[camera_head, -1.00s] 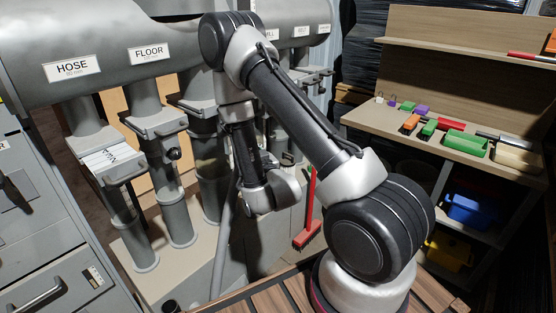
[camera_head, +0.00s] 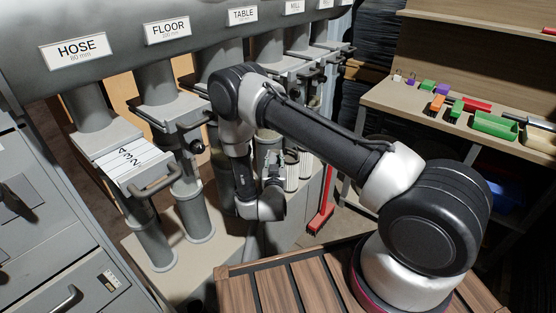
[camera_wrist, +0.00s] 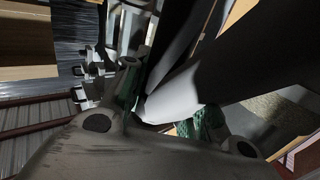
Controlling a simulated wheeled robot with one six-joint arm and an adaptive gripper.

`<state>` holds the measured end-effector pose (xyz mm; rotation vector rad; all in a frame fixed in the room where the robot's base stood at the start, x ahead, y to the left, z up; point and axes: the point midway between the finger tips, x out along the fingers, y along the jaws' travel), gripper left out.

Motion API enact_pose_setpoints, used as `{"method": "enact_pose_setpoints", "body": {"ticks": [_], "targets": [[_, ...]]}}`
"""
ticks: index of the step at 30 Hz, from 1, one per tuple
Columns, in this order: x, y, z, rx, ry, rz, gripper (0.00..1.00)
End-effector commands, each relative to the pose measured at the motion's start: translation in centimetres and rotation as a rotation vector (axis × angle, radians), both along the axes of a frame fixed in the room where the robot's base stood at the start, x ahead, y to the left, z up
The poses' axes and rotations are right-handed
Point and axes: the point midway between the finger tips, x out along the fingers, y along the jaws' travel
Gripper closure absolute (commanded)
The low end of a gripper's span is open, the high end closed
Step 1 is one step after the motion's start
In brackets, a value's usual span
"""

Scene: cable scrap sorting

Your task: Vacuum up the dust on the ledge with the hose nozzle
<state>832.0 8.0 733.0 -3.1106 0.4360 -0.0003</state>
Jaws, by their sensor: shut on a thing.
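My gripper (camera_wrist: 165,108) shows in the wrist view, with a green textured pad on each finger. It is shut on a pale grey tubular piece (camera_wrist: 185,90), which looks like the hose nozzle and runs up to the right between the fingers. A grey hose (camera_head: 251,246) hangs below my wrist. A pale ledge-like base (camera_head: 207,247) stands under the pipes; I cannot tell if it is the task's ledge. I see no dust.
Grey duct drops labelled HOSE (camera_head: 77,50), FLOOR (camera_head: 167,29) and TABLE (camera_head: 243,15) have protruding slide gates, near my arm. A red brush (camera_head: 320,217) stands behind my wrist. A wooden workbench (camera_head: 400,98) with bins is at right; grey drawers (camera_head: 50,235) are at left.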

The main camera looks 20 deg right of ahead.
Motion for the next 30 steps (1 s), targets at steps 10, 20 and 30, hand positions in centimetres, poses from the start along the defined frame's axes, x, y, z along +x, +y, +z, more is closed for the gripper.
{"method": "enact_pose_setpoints", "body": {"ticks": [10,20,30], "targets": [[2.9,0.6,-2.2,0.0,0.0,-0.001,1.0],[4.1,0.9,-3.3,0.0,-0.001,0.001,1.0],[4.1,0.9,-3.4,0.0,0.0,0.0,1.0]]}}
